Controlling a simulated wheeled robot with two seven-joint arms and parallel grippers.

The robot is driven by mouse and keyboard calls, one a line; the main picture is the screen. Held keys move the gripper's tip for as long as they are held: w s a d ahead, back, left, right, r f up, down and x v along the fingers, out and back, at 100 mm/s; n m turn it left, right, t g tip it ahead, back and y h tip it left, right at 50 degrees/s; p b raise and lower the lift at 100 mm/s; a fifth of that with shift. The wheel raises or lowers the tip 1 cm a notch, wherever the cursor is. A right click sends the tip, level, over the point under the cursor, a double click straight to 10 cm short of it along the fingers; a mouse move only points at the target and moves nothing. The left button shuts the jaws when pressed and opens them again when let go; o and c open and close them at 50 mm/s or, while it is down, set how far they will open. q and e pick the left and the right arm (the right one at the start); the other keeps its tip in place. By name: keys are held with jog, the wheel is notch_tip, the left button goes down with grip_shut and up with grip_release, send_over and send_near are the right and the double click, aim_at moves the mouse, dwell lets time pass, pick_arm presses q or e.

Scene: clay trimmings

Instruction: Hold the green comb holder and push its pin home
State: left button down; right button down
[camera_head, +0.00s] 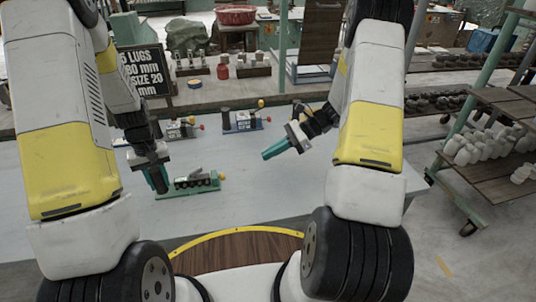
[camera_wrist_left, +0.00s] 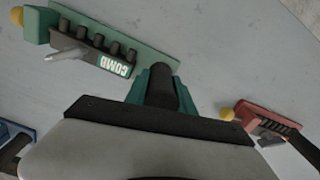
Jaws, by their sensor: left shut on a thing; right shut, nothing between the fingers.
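The green comb holder (camera_head: 207,186) lies on the grey table at the left. In the left wrist view its green base (camera_wrist_left: 150,57) carries a dark block marked COMB with several black pegs. A light grey pin (camera_wrist_left: 65,54) sticks out at an angle from the block, near the end with a yellow knob. My left gripper (camera_head: 157,181) is shut on the dark upright handle (camera_wrist_left: 163,86) at the holder's other end; the fingers partly hide it. My right gripper (camera_head: 273,152) is shut and empty above the table, to the right of the holder and apart from it.
Behind stand a holder with a blue base (camera_head: 246,126) and a red one (camera_wrist_left: 268,120), each with a dark handle. A black sign (camera_head: 143,73) and a red jar (camera_head: 223,69) stand farther back. The table is clear right of the green holder.

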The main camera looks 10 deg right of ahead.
pick_arm(q)
jog(key=c, duration=1)
grip_release()
notch_tip(320, 180, up, 11)
jog(key=shift+r, duration=0.7)
jog(key=s+d+r+m+t+h, duration=0.1)
jog(key=s+d+r+m+t, duration=0.1)
jog(key=s+r, duration=0.7)
jog(key=s+d+r+m+t+h, duration=0.1)
jog(key=s+d+r+t, duration=0.3)
jog(key=s+r, duration=0.6)
jog(key=d, duration=0.2)
jog(key=shift+s+d+m, duration=0.3)
jog(key=shift+d+m, duration=0.1)
pick_arm(e)
jog(key=s+r+n+t+h, duration=0.3)
jog(key=s+r+n+h, duration=0.2)
jog(key=s+r+n, duration=0.4)
jog(key=s+d+r+n+t+h, duration=0.1)
jog(key=s+r+n+t+h, duration=0.2)
jog(key=s+r+n, duration=0.6)
jog(key=s+r+h, duration=0.1)
jog(key=s+r, duration=0.2)
jog(key=r, duration=0.6)
jog(key=shift+s+t+h, duration=0.15)
jog(key=shift+t+h, duration=0.25)
